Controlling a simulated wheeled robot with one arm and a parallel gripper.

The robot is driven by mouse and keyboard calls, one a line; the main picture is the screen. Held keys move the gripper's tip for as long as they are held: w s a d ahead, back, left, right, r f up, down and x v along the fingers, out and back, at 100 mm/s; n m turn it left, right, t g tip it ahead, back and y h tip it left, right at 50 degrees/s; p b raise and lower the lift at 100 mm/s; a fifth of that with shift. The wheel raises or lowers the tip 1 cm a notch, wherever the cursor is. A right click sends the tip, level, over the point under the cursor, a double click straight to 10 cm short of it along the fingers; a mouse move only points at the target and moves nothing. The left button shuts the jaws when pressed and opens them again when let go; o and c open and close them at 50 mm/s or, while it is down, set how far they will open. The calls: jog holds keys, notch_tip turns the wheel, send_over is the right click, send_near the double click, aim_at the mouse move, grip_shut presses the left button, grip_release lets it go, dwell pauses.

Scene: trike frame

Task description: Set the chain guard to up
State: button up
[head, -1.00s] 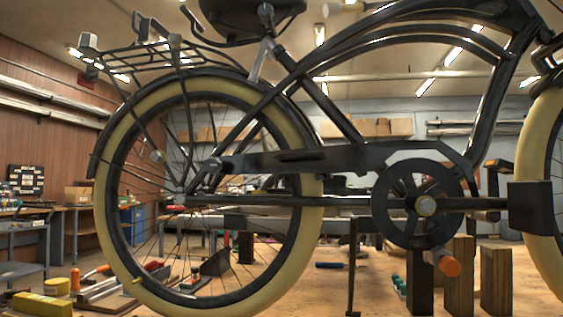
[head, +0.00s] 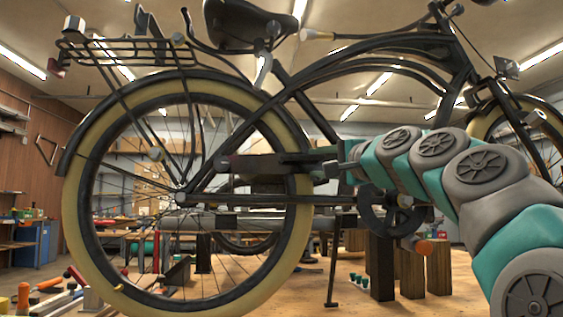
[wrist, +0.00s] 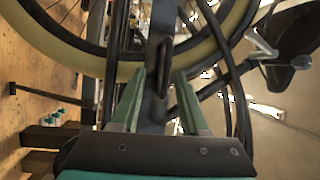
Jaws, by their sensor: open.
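The chain guard (head: 262,168) is a long dark plate that runs roughly level from near the rear hub toward the crank, above the lower frame tube. My arm hides its front part in the head view. In the wrist view, a dark bar that looks like the guard (wrist: 153,108) runs lengthwise between my green fingers, with a raised loop or slot on it. My gripper (head: 325,162) is open at the guard's front portion, and its fingers (wrist: 159,74) stand on either side of the bar. I cannot tell whether they touch it.
The rear wheel (head: 77,190) stands behind the guard. The saddle (head: 247,22) is above. Wooden blocks (head: 412,270) and a thin stand (head: 332,270) are on the bench.

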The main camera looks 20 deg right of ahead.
aim_at(303, 158)
jog(key=w, duration=0.2)
jog(key=w+r, duration=0.1)
jog(key=w, duration=0.1)
jog(key=w+r, duration=0.1)
jog(key=w, duration=0.1)
jog(key=shift+w+a, duration=0.1)
jog(key=shift+w, duration=0.15)
jog(key=shift+w+a+r, duration=0.1)
jog(key=shift+w, duration=0.25)
grip_shut()
dwell(1.3)
